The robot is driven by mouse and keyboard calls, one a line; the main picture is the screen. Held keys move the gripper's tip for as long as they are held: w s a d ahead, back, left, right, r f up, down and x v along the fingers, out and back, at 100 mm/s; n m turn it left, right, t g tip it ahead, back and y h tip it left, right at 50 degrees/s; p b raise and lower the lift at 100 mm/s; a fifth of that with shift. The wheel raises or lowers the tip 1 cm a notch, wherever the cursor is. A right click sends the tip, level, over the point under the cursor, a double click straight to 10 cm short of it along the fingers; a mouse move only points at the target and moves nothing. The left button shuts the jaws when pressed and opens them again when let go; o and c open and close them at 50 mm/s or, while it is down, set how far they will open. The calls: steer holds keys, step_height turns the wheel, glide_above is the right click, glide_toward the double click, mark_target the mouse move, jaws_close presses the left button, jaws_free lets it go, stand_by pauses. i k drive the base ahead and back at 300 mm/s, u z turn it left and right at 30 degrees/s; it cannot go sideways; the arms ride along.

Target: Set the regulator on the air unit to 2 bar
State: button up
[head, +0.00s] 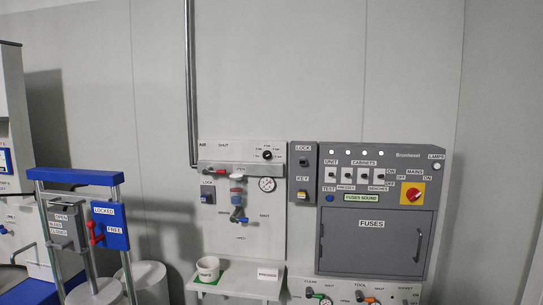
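The air unit (225,150) is a pale panel on the back wall, marked AIR and SHUT, with a grey pipe coming down to it. A small black round knob (267,155) sits at its upper right with tiny scale labels around it; it looks like the regulator. Its setting is too small to read. A round white gauge (267,184) is below the knob; its needle cannot be read. A red-handled valve (214,171) is on the grey bar at the left. A clear bowl with red and blue parts (238,198) hangs mid-panel. My gripper is not in view.
A grey fuse cabinet (375,240) with switches and a red-on-yellow mains knob (412,193) stands right of the air unit. A white cup (208,268) sits on a shelf below. A blue-topped frame (75,177) with a red lever stands in the left foreground.

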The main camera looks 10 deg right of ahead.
mark_target(267, 155)
steer(key=i, duration=0.9)
steer(key=u, duration=0.05)
